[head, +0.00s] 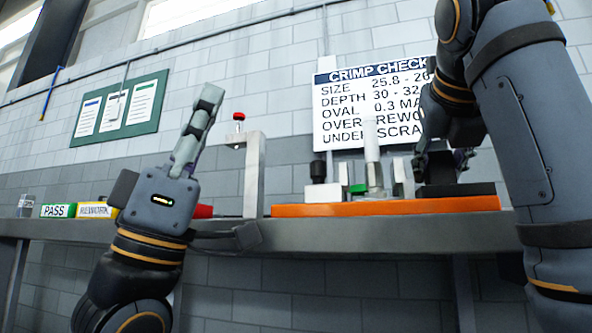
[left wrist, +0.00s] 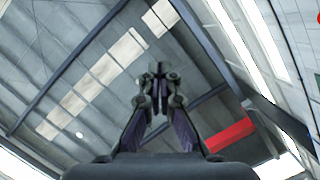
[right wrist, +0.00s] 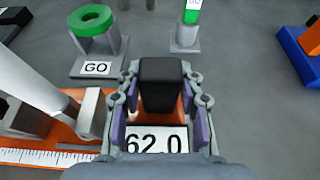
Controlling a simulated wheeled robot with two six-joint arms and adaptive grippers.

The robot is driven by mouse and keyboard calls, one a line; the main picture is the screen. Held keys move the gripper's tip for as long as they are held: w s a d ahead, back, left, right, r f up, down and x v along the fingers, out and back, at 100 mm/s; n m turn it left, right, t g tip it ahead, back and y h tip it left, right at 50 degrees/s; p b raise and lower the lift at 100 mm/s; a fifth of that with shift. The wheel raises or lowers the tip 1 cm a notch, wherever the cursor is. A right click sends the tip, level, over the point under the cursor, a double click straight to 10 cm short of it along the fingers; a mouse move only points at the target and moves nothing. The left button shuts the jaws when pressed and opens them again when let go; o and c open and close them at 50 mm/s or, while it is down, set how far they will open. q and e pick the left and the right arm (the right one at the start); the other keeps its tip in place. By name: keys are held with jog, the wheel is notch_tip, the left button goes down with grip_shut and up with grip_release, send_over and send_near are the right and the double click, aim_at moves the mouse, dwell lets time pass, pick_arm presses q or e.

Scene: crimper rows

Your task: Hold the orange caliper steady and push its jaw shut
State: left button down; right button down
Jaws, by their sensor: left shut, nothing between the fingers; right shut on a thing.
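The orange caliper (head: 290,211) lies along the workbench, and its ruler scale and "62.0" display (right wrist: 155,140) show in the right wrist view. A light upright post (head: 373,150) stands between two pale jaw blocks; the right-hand jaw (right wrist: 92,113) is near my right gripper. I cannot tell whether the jaws touch the post. My right gripper (right wrist: 160,92) is shut on the black block (right wrist: 161,82) of the caliper. In the head view its fingertips are partly hidden. My left gripper (head: 209,98) is shut and empty, pointing up, left of the caliper; its wrist view (left wrist: 159,78) faces the ceiling.
A grey stand with a red knob (head: 239,117) rises between my left gripper and the caliper. PASS (head: 56,210) and rework (head: 96,210) boxes sit at the left. A green-ringed GO gauge (right wrist: 93,20) and a blue-and-orange object (right wrist: 300,45) lie beyond my right gripper.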

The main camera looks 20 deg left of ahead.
pick_arm(q)
jog(key=w+r+n+t+y, duration=0.2)
jog(key=w+n+y, duration=1)
jog(key=n, duration=0.4)
jog(key=s+a+f+n+g+y, duration=0.1)
jog(key=n+g, duration=0.1)
jog(key=s+a+f+n+g+y, duration=0.1)
jog(key=a+f+n+y, duration=0.1)
jog(key=s+a+f+n+g+y, duration=0.1)
jog(key=f+n+g, duration=0.1)
jog(key=n, duration=0.1)
jog(key=shift+s+a+f+g+y, duration=0.1)
jog(key=shift+s+a+g+y, duration=0.2)
jog(key=shift+a+y, duration=0.1)
jog(key=x, duration=1)
jog(key=shift+w+d+f, duration=0.1)
jog(key=shift+d, duration=0.05)
jog(key=shift+s+d, duration=0.3)
jog(key=shift+d, duration=0.3)
jog(key=shift+s+d, duration=0.35)
jog(key=shift+d, duration=0.25)
jog(key=shift+s+d, duration=0.25)
jog(key=shift+d, duration=0.3)
